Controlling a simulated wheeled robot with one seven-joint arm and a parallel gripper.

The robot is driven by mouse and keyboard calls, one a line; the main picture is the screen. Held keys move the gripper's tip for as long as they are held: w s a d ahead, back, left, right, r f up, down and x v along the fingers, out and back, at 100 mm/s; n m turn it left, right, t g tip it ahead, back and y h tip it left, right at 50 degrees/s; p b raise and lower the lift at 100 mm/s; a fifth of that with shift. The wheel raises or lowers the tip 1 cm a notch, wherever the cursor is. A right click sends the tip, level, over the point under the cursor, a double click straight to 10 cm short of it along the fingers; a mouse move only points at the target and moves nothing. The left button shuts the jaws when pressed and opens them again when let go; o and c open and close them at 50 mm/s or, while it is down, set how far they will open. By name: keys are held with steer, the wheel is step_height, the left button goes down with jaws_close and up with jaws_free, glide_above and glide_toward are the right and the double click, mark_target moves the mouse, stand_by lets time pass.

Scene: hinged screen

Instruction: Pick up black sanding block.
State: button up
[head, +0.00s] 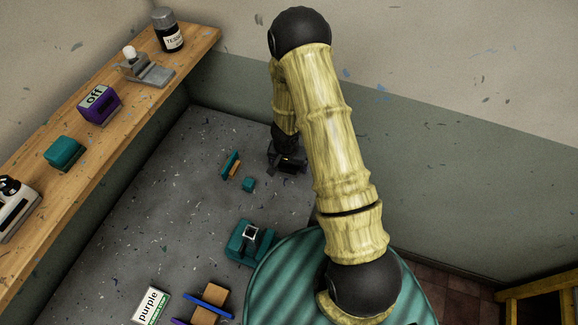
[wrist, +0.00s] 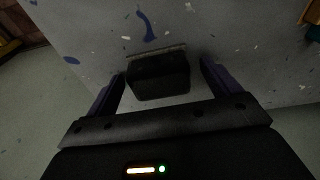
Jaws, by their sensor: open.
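The black sanding block (wrist: 158,76) is a small dark block with a thin grey edge along its far side. It lies on the grey speckled surface in the wrist view. My gripper (wrist: 163,70) is open, with one dark purple finger on each side of the block and a visible gap to it. In the head view my gripper (head: 287,162) is low over the far right part of the grey surface. There the block cannot be told apart from the dark gripper.
On the grey tabletop (head: 190,190), a teal-and-orange piece (head: 231,165) and a small teal cube (head: 249,184) lie left of my gripper. A wooden shelf (head: 120,110) holding several items runs along the left.

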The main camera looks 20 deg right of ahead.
steer(key=c, duration=1.1)
steer(key=shift+r, duration=0.1)
step_height(320, 180, up, 10)
steer(key=p, duration=0.4)
